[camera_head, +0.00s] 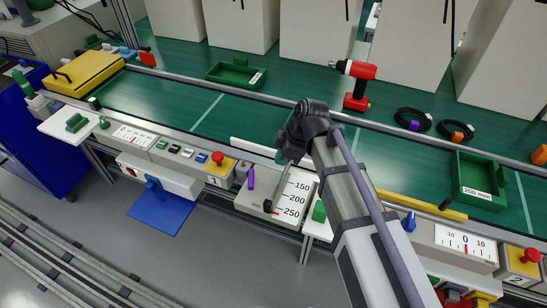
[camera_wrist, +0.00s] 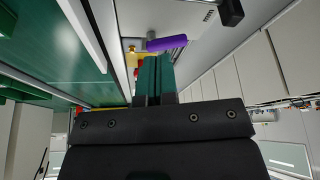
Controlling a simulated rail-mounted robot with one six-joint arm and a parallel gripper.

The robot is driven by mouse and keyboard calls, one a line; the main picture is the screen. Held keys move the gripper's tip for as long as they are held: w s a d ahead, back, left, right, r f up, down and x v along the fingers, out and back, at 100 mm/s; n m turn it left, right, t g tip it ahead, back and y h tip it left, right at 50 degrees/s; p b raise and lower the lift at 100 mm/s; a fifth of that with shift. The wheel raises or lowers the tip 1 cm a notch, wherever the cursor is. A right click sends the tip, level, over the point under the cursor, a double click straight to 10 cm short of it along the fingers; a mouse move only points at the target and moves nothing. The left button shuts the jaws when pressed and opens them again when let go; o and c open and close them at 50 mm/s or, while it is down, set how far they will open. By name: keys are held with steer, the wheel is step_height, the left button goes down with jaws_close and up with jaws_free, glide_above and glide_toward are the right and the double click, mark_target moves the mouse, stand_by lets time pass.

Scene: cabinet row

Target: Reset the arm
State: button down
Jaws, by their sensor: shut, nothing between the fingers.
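My arm reaches up from the lower right in the head view and bends at a dark wrist over the front edge of the green bench. My gripper (camera_wrist: 153,80) shows in the wrist view as two green fingers pressed together, with nothing between them. In the head view its fingertips are hard to make out near the scale panel (camera_head: 296,195) marked 150, 200 and 250. A purple handle (camera_wrist: 166,43) lies just beyond the fingertips in the wrist picture; it also shows in the head view (camera_head: 251,178). I cannot tell whether they touch.
A red button box (camera_head: 217,167) sits left of the purple handle. A red-black drill (camera_head: 357,84), green trays (camera_head: 236,75) and black cable coils (camera_head: 412,119) lie on the green bench. A blue flap (camera_head: 160,211) hangs below. The grey floor at lower left is clear beside the rails.

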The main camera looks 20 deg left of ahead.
steer(key=shift+p+v, duration=0.35)
steer(key=shift+v, duration=0.75)
